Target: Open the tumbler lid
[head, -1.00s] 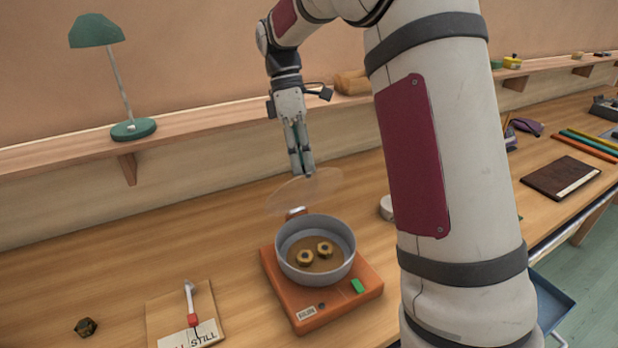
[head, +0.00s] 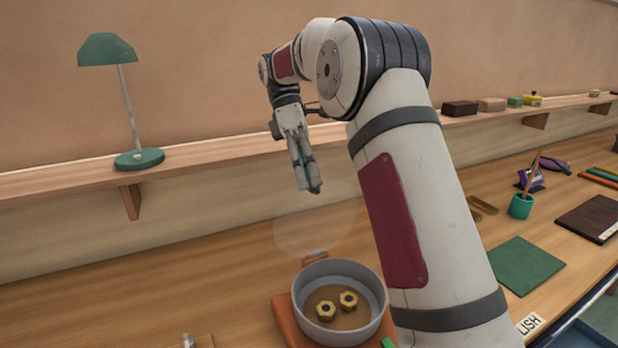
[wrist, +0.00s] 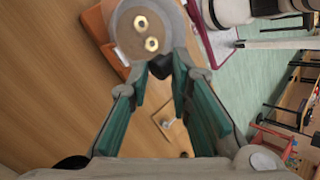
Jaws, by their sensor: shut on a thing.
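The tumbler is a grey round pot (head: 371,322) on an orange base (head: 286,315). Two brass-coloured nuts (head: 348,301) lie inside it. Its clear, faint lid (head: 305,232) stands raised, tilted up behind the pot from a hinge (head: 315,255) at the back rim. My gripper (head: 315,189) is at the lid's upper part, pointing down. In the wrist view, my gripper (wrist: 162,68) has its fingertips together around a small dark piece, seemingly the lid's knob. The pot with its nuts (wrist: 152,44) shows beyond the tips. The lid's exact outline is hard to see.
A green lamp (head: 139,159) stands on the wall shelf (head: 60,184) behind the bench. To the right lie a green mat (head: 522,265), a teal pen cup (head: 520,206) and a dark book (head: 592,218). The bench left of the pot is largely clear.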

